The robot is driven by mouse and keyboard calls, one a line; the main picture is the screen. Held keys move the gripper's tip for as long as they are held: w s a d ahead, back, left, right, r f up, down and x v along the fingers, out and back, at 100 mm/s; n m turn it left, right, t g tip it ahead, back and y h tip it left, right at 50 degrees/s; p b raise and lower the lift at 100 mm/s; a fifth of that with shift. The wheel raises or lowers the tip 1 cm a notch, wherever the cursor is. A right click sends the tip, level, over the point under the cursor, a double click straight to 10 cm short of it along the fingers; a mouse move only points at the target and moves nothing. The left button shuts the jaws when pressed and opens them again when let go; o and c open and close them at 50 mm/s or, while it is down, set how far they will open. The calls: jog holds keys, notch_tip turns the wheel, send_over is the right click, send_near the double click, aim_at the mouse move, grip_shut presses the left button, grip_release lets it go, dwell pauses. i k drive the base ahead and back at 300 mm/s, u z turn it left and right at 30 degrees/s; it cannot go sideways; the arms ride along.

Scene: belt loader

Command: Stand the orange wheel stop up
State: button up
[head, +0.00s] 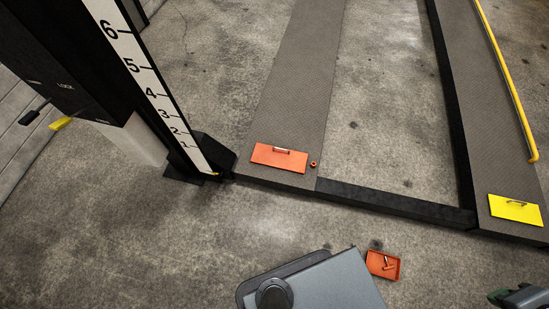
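The orange wheel stop (279,157) is a flat orange plate lying on the near end of the left runway (300,85). A small light bar handle sits along its far edge. A small orange ring or hole (313,164) shows on the runway just right of the plate. My gripper cannot be made out in the head view. A dark and green part at the bottom right corner is cut off by the frame.
A yellow plate with a handle (515,209) lies on the right runway (492,110). A dark crossbar (395,202) joins the runways. A black lift post with a number scale (150,85) stands left. A shallow orange tray (395,266) holding a small pin-like piece lies on the open floor.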

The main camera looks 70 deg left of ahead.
aim_at(265, 154)
jog(key=z, duration=1.65)
jog(key=i, duration=0.65)
jog(key=u, duration=4.45)
jog(key=i, duration=0.5)
jog(key=k, duration=0.6)
jog(key=u, duration=0.75)
jog(key=i, duration=1.35)
jog(key=z, duration=0.25)
